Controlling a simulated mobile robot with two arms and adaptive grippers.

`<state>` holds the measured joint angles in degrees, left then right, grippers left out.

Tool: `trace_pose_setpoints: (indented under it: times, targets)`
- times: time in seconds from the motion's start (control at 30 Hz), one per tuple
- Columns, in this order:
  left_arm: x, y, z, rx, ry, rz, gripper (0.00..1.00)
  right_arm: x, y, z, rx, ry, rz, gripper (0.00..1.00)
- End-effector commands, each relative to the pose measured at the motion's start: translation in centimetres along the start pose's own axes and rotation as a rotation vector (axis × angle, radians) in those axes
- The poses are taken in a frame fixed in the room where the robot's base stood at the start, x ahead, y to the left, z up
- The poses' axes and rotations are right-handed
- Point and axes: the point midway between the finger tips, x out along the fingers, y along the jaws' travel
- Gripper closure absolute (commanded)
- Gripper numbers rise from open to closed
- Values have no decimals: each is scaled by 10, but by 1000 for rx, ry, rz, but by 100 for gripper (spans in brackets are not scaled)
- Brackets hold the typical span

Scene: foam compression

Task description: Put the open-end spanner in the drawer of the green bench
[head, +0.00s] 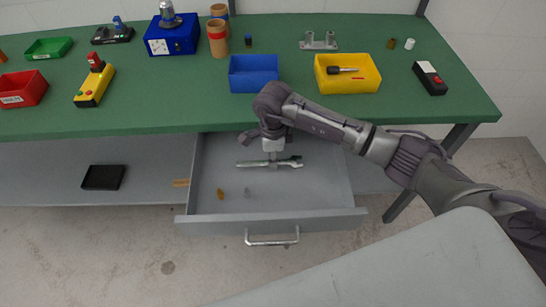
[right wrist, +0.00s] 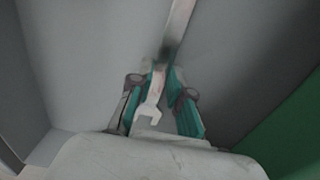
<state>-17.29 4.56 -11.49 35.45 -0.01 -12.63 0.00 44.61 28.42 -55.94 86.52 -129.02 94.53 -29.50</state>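The green bench (head: 130,115) has its grey drawer (head: 320,195) pulled open below the top. The open-end spanner (head: 250,163) is inside the drawer's outline, lying level across it. My right gripper (head: 272,158) reaches down into the drawer over the spanner. In the right wrist view its teal fingers (right wrist: 163,80) are closed in on both sides of the spanner's shank. The forked end (right wrist: 150,112) shows between them, and the shank runs away upward. I cannot tell whether the spanner touches the drawer floor. My left gripper is not in view.
On the bench stand a blue bin (head: 253,76), a yellow bin (head: 348,82) and a red bin (head: 22,90). A black tray (head: 103,177) lies on the lower shelf.

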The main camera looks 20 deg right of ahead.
Motion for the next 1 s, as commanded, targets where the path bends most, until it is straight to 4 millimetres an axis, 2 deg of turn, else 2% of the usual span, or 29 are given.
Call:
trace_pose_setpoints:
  times: [0.03, 0.13, 0.17, 0.43, 0.53, 0.63, 0.7, 1.0]
  targets:
    - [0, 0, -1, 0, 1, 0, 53, -1, 0, 0, 0, 0, -1, 75]
    - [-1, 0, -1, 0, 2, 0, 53, -1, 0, 0, 0, 0, -1, 59]
    - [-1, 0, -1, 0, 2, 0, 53, -1, 0, 0, 0, 0, -1, 57]
    - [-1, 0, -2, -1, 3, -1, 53, -2, 0, 0, 0, 0, -1, 57]
    - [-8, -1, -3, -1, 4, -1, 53, -8, 0, 0, 0, -1, 0, 57]
    - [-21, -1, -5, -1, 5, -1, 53, -21, 0, 1, 1, -2, 0, 57]
    - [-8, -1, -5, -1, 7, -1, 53, -28, -2, 1, -2, -3, -6, 57]
    - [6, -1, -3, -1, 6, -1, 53, -96, -2, 0, 0, -2, -6, 57]
